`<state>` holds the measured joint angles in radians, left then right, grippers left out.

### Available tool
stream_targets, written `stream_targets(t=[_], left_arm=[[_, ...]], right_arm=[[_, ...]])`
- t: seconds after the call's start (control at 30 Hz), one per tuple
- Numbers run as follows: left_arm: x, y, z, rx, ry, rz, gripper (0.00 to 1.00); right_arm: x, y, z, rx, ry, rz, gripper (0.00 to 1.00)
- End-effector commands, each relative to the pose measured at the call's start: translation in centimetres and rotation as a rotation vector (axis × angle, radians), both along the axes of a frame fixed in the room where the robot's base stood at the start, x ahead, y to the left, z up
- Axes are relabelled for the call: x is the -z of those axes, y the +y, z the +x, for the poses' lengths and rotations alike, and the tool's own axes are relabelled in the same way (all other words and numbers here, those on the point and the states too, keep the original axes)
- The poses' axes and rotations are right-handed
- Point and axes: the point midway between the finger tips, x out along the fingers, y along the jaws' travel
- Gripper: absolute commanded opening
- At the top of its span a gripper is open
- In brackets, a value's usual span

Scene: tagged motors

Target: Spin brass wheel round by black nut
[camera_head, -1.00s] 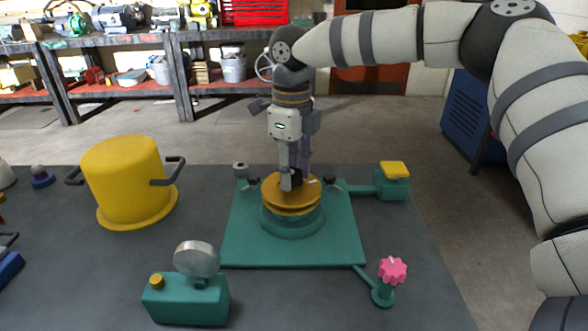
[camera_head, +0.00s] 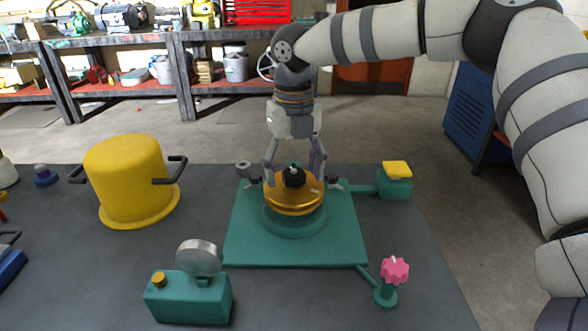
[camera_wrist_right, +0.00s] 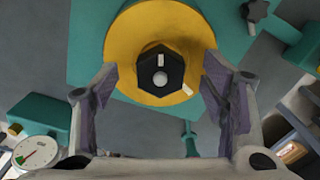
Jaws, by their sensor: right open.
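The brass wheel (camera_head: 293,201) sits on a round green hub on the green base plate (camera_head: 248,225). The black nut (camera_head: 294,177) stands at its centre. In the right wrist view the nut (camera_wrist_right: 160,76) shows as a black hexagon with a pale mark, and the wheel (camera_wrist_right: 125,45) carries a pale mark near its rim. My right gripper (camera_head: 294,176) points down over the wheel with its fingers spread. In the right wrist view the gripper (camera_wrist_right: 160,95) has one finger on each side of the nut, apart from it. My left gripper is not in view.
A yellow pot (camera_head: 128,180) stands at the left. A green gauge box (camera_head: 190,297) is in front, a pink knob (camera_head: 395,269) at front right, and a yellow-topped green block (camera_head: 396,182) at right. Small black clamp knobs flank the wheel. Grey table is bare between them.

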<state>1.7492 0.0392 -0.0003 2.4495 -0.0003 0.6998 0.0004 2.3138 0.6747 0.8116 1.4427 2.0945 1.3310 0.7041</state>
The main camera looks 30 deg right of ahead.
Motion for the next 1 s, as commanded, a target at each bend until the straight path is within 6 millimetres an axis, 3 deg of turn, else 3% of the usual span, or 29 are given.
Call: stream_targets(t=[0.43, 0.53, 0.73, 0.93, 1.0], left_arm=[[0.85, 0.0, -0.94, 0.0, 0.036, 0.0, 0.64], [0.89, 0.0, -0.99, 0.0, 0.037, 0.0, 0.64], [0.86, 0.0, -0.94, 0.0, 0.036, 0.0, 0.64], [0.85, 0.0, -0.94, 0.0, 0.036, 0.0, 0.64], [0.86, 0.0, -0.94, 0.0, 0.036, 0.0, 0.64]], right_arm=[[0.29, -0.17, 0.02, -1.131, 0.004, 0.003, 0.67], [0.17, -0.2, 0.02, -1.258, 0.002, 0.002, 0.67], [0.03, -0.21, 0.02, -1.281, 0.001, -0.001, 0.67], [0.03, -0.2, 0.03, -1.279, 0.001, -0.001, 0.24], [0.03, -0.19, 0.03, -1.279, 0.001, -0.001, 0.18]])
